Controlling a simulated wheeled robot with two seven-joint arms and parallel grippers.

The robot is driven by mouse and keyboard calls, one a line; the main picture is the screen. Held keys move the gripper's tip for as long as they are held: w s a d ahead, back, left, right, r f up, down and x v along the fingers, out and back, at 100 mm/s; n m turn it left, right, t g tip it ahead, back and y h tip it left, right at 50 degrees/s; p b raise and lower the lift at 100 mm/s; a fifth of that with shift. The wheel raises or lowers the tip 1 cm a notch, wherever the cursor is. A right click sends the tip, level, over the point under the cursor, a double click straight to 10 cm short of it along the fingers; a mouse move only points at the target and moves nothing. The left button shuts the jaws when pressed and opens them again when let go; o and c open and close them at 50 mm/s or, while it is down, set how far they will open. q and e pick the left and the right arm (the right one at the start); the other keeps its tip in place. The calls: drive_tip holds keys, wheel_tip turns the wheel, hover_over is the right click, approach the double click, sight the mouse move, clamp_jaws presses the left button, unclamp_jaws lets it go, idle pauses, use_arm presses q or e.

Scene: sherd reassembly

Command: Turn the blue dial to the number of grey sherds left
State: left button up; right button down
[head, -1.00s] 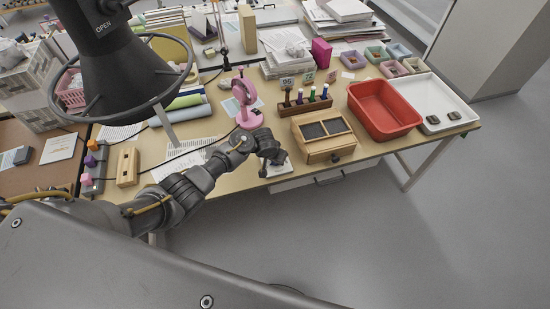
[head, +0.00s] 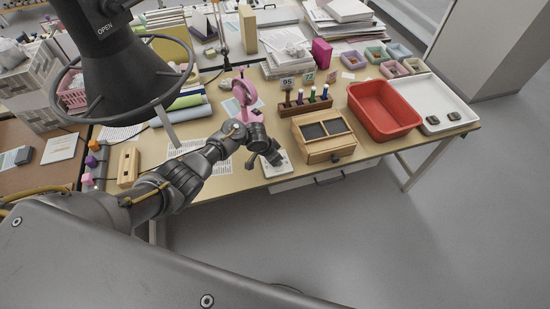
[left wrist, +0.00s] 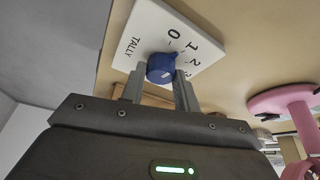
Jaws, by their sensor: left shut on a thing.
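The blue dial (left wrist: 160,68) sits on a white plate (left wrist: 178,34) marked TALLY with the numbers 0, 1, 2 and a partly hidden 3. My left gripper (left wrist: 160,85) is shut on the dial, one finger on each side. A pale mark shows on the dial, but I cannot tell which number it points to. In the head view the plate (head: 284,169) lies near the table's front edge, and my left gripper (head: 275,160) covers the dial. Two dark grey sherds (head: 433,119) (head: 454,115) lie apart in the white tray (head: 462,100) at the right. My right gripper is not in view.
A red tub (head: 384,108) stands beside the tray. A wooden box (head: 328,148) with dark panels stands right of the plate. A pink stand (head: 247,100) and a marker rack (head: 305,104) are behind.

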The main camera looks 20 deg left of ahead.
use_arm(q)
drive_tip(key=shift+w+a+f+m+b, duration=0.15)
drive_tip(key=shift+m+b, duration=0.25)
drive_tip(key=shift+m, duration=0.6)
drive_tip(key=m+g+h+b, duration=0.1)
drive_tip(key=m+b, duration=0.1)
drive_tip(key=shift+m, duration=0.3)
drive_tip(key=m+g+b, duration=0.1)
drive_tip(key=m+b, duration=0.1)
drive_tip(key=shift+w+b, duration=0.1)
drive_tip(key=shift+b, duration=0.2)
drive_tip(key=shift+m+g+h+b, duration=0.3)
drive_tip(key=shift+m+g+b, duration=0.1)
drive_tip(key=shift+m+b, duration=0.65)
drive_tip(key=o, duration=1)
drive_tip(key=p+v, duration=0.2)
drive_tip(key=v, duration=0.6)
